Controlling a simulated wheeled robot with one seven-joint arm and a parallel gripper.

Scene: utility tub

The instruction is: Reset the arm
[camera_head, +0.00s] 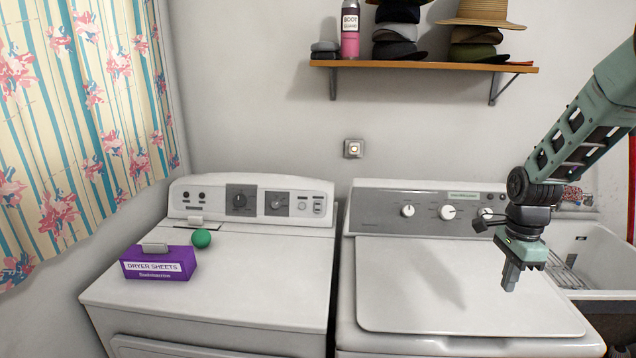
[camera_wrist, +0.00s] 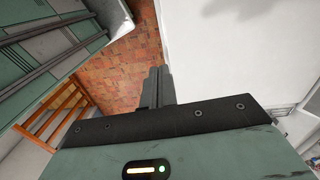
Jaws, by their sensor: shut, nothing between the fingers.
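My gripper (camera_head: 509,276) hangs pointing down above the right side of the washer lid (camera_head: 430,290). Its fingers are shut together with nothing between them. My green arm comes in from the upper right in the head view. In the wrist view the shut fingers (camera_wrist: 157,86) show at the middle, with brick-coloured floor behind them and a white surface to their right.
A dryer (camera_head: 240,290) stands left of the washer, with a purple dryer sheets box (camera_head: 158,265) and a green ball (camera_head: 201,238) on top. A utility tub (camera_head: 600,260) is at the right. A shelf (camera_head: 430,66) with hats and a bottle hangs above. A wooden frame (camera_wrist: 50,112) shows in the wrist view.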

